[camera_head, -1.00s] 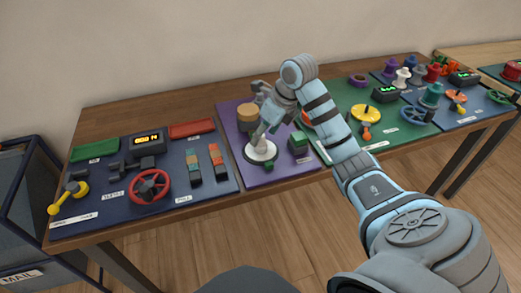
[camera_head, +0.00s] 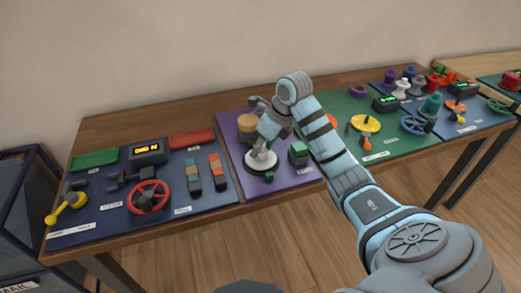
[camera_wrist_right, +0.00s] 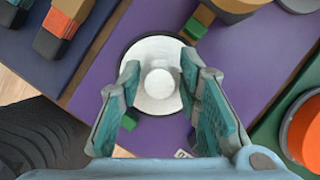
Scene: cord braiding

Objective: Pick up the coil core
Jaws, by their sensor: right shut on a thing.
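The white coil core (camera_head: 262,160) stands upright on a round dark base on the purple mat, in the middle of the head view. In the right wrist view its pale round flange and central knob (camera_wrist_right: 158,83) show from above. My right gripper (camera_head: 265,145) is over it, pointing down. In the right wrist view its two teal-padded fingers (camera_wrist_right: 160,72) stand on either side of the core, shut on it. The core still appears at its base; I cannot tell whether it is lifted. My left gripper is not in view.
A blue panel (camera_head: 105,232) with a red wheel (camera_head: 148,197) lies left. A green mat (camera_head: 400,144) with a yellow disc (camera_head: 366,123) lies right.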

